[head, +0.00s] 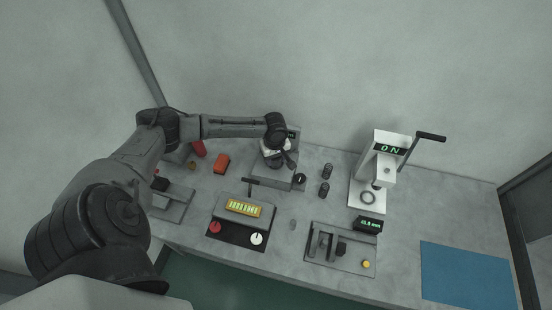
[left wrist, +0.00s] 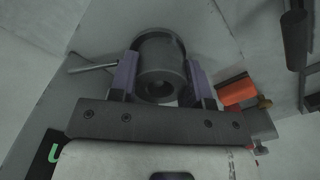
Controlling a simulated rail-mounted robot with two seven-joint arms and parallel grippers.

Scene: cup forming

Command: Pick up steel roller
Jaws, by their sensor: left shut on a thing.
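The steel roller (left wrist: 160,72) is a dark grey cylinder with a hole in its end face, seen in the left wrist view. My left gripper (left wrist: 158,78) has its two purple fingers shut on the roller's sides. In the head view my left gripper (head: 284,164) is over a grey machine (head: 271,181) at the back of the bench. The roller is hard to make out there, hidden by the wrist. I cannot tell whether it touches the machine. My right gripper is not in view.
A white press (head: 362,192) marked ON stands to the right. Two dark cylinders (head: 325,172) stand between. An orange block (head: 221,163) lies left. A blue mat (head: 466,275) is clear.

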